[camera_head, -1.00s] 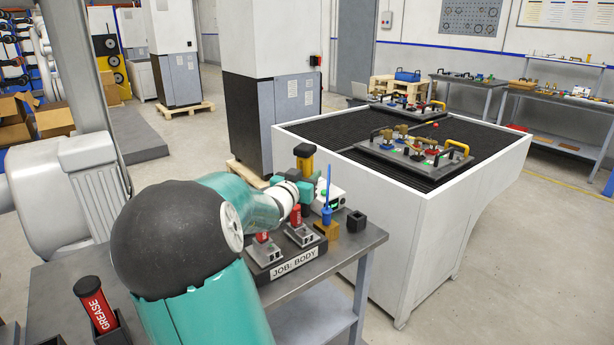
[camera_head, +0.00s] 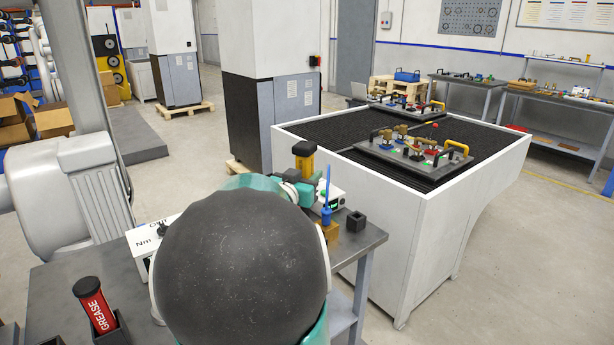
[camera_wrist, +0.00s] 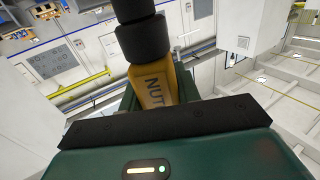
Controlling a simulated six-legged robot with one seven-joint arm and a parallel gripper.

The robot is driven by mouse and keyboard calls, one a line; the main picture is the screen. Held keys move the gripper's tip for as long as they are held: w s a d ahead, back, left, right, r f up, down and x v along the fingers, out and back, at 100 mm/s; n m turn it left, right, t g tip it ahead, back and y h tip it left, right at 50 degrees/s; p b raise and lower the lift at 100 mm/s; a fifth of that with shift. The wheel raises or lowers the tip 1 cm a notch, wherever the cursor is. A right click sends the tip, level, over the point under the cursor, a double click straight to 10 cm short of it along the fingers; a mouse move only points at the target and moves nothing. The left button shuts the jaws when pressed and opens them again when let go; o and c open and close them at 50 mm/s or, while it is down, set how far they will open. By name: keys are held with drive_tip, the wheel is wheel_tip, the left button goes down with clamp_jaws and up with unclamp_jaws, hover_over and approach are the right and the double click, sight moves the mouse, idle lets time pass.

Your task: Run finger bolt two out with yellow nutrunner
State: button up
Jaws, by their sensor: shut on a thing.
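The yellow nutrunner (camera_head: 304,165) stands upright over the near bench, black at its top, in the head view. In the wrist view its yellow body (camera_wrist: 155,85) shows part of the label "NUT", with a thick black section above. Finger bolt two is too small to pick out.
On the near bench (camera_head: 372,238) stand a blue pointed tool (camera_head: 327,190) in a brass block, a black square holder (camera_head: 356,221) and a red grease tube (camera_head: 94,303). The white table wall (camera_head: 400,230) rises beside the bench. A second fixture plate lies farther back.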

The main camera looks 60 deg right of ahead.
drive_tip(key=shift+s+a+r, duration=0.35)
drive_tip(key=shift+a+r, duration=0.1)
drive_tip(key=shift+a, duration=0.3)
drive_tip(key=shift+s+a+r, duration=0.4)
drive_tip(key=shift+a, duration=0.3)
drive_tip(key=shift+s+a+r, duration=0.35)
drive_tip(key=shift+a+r, duration=0.1)
drive_tip(key=shift+a, duration=0.3)
